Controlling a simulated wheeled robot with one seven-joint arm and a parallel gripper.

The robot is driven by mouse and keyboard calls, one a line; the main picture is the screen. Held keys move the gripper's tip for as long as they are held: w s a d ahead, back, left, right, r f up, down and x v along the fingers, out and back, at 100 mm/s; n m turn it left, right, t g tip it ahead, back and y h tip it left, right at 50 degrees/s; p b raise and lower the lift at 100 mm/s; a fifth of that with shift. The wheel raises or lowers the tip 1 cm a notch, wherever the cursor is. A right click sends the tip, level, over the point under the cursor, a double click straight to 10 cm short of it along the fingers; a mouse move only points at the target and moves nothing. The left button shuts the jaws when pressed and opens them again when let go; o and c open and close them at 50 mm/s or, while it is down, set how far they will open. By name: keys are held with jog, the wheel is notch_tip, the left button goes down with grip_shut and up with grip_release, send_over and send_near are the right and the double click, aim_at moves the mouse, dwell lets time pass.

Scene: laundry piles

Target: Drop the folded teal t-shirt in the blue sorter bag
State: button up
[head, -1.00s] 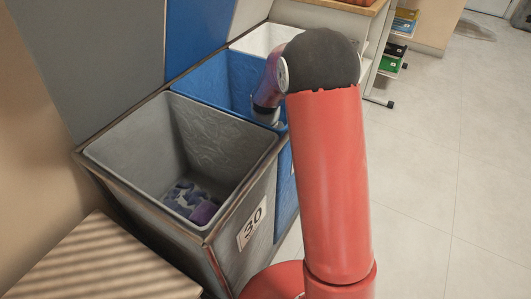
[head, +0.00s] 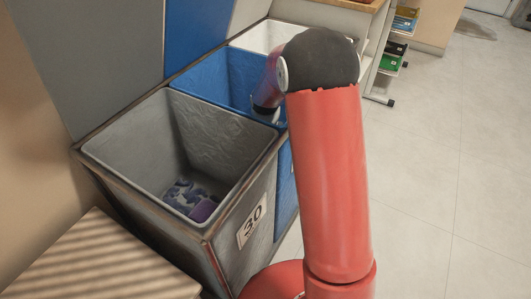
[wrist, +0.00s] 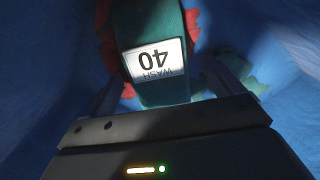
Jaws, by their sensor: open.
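The folded teal t-shirt (wrist: 152,25), as it appears, shows in the wrist view with a white tag reading "WASH 40". It lies beyond and between the fingers of my gripper (wrist: 165,78), which is open. Blue fabric walls of the blue sorter bag (wrist: 40,95) surround both. In the head view, my wrist reaches down into the blue sorter bag (head: 212,82), the middle of the row. The gripper and the t-shirt are hidden there. Whether the t-shirt touches a finger I cannot tell.
A grey bag (head: 135,150) with purple-grey clothes (head: 190,200) and a "30" label stands in front. A white bag (head: 265,37) stands behind. Red and green cloth (wrist: 240,75) lies around the t-shirt. Open floor (head: 450,170) is on the right.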

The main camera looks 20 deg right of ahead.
notch_tip(320, 180, up, 13)
jog(key=p, duration=0.1)
jog(key=shift+p, duration=0.35)
jog(key=shift+r, duration=0.15)
dwell(0.3)
